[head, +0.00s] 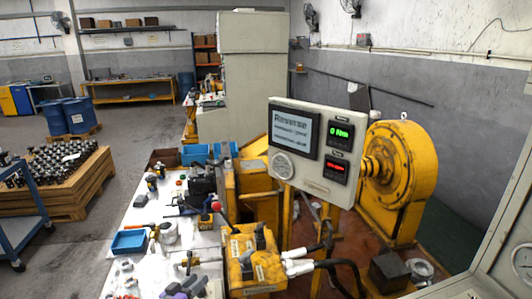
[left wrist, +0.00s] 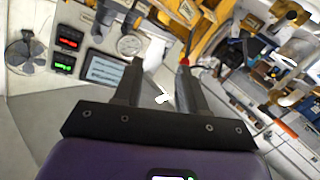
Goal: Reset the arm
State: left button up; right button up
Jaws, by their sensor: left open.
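My left gripper (head: 188,264) shows small at the bottom of the head view, over the front of the white-topped bench. Its purple body is partly cut off by the lower edge. In the left wrist view my left gripper (left wrist: 161,72) has its two dark fingers apart, with nothing held between them. A red-knobbed lever (head: 216,206) stands by the yellow machine; its red knob (left wrist: 185,62) appears close to the right fingertip in the left wrist view, but I cannot tell the distance. My right gripper is in neither view.
The display panel (head: 310,150) and yellow hydraulic motor (head: 397,180) stand to the right. A yellow valve box (head: 250,270) with black handles is right of my gripper. The bench (head: 150,215) carries a blue tray (head: 129,241) and several tools. Open floor (head: 110,135) lies behind left.

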pick_arm(q)
jog(key=s+d+f+g, duration=0.1)
jog(key=f, duration=0.2)
jog(key=s+d+f+n+g+y, duration=0.1)
jog(key=f, duration=0.3)
jog(key=s+d+f+n+y, duration=0.1)
jog(key=f, duration=0.2)
jog(key=shift+s+f+g, duration=0.15)
jog(key=shift+f+g, duration=0.1)
jog(key=shift+g, duration=0.15)
jog(key=s+d+f+g, duration=0.3)
jog(key=s+f+g, duration=0.1)
jog(key=s, duration=0.6)
jog(key=s+d+f+n+g+y, duration=0.1)
jog(key=s+d+f+g, duration=0.2)
jog(key=s+f, duration=0.3)
jog(key=s+d+f+g, duration=0.3)
jog(key=s+f+g, duration=0.1)
jog(key=s, duration=1)
jog(key=shift+d+f+n+g, duration=0.2)
jog(key=shift+f+n+g, duration=0.15)
jog(key=shift+f, duration=0.25)
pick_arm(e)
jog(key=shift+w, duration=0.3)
pick_arm(q)
jog(key=shift+w, duration=0.1)
